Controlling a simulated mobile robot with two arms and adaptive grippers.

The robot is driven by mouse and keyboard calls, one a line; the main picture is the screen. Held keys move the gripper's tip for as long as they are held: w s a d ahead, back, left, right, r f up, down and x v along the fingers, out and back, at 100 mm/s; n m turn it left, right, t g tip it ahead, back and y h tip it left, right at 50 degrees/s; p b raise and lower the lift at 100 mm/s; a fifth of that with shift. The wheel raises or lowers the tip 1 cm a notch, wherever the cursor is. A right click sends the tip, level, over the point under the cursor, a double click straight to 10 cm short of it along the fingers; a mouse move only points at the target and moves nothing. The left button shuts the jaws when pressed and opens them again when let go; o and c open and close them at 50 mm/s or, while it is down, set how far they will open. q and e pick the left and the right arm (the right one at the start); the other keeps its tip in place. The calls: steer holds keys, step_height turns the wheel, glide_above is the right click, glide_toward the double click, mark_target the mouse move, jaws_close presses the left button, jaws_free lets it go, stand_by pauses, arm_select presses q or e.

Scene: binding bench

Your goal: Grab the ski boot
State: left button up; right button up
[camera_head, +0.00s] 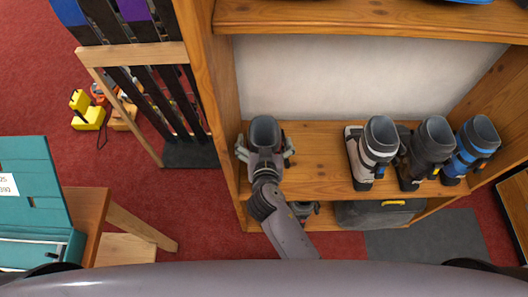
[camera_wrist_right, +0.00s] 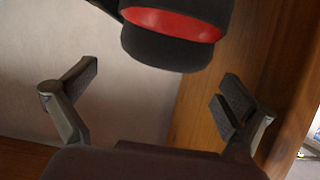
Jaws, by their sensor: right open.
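A dark grey ski boot (camera_head: 265,129) stands at the left end of the wooden shelf. My right gripper (camera_head: 266,152) reaches up in front of it, with a finger on each side, and hides the boot's lower part. In the right wrist view, a rounded black part with a red area (camera_wrist_right: 172,30) shows beyond the open fingers (camera_wrist_right: 162,80); I cannot tell which part of the boot it is. The fingers look apart from it. On the same shelf, to the right, stand a grey-white boot (camera_head: 378,145), a dark boot (camera_head: 428,150) and a blue boot (camera_head: 470,150). My left gripper is out of view.
The wooden side panel (camera_head: 212,70) rises close to the left of the gripper. An upper shelf (camera_head: 370,22) crosses above. A grey box (camera_head: 375,214) sits below the boots. A ski rack (camera_head: 135,55) and a teal case (camera_head: 35,190) are at the left. The shelf middle is clear.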

steer(key=x, duration=0.5)
steer(key=shift+w+f+b, duration=0.1)
steer(key=shift+w+b, duration=0.25)
steer(key=shift+w, duration=0.05)
steer(key=shift+a, duration=0.1)
steer(key=shift+s, duration=0.1)
steer(key=shift+c, duration=0.4)
steer(key=shift+c, duration=0.7)
steer(key=c, duration=1.6)
